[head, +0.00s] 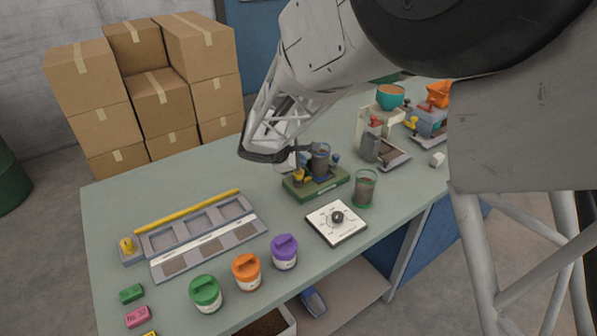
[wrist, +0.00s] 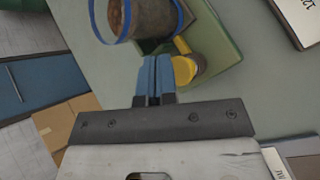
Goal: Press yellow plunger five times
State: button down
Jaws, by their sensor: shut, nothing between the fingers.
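The yellow plunger (head: 299,176) stands on the front left part of a green base (head: 325,190), beside a dark, blue-trimmed container (head: 320,160). In the wrist view, the round yellow plunger top (wrist: 186,70) is just right of my gripper's fingertips (wrist: 153,60). The green base (wrist: 225,45) and the blue-rimmed container with brown contents (wrist: 152,15) lie beyond them. My gripper's blue fingers are shut together with nothing between them. They overlap the plunger's edge in this view; I cannot tell whether they touch it. In the head view, my arm partly hides the gripper.
A clear cup (head: 365,188) and a white dial plate (head: 337,222) stand close to the green base. Purple (head: 285,253), orange (head: 246,272) and green (head: 206,293) lidded jars line the front. A grey tray (head: 205,238) lies left. Other devices stand behind right.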

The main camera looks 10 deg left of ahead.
jog(key=shift+f, duration=1.1)
dwell(2.0)
jog(key=shift+r, duration=1.15)
jog(key=shift+r, duration=2.5)
jog(key=shift+r, duration=0.1)
dwell(1.2)
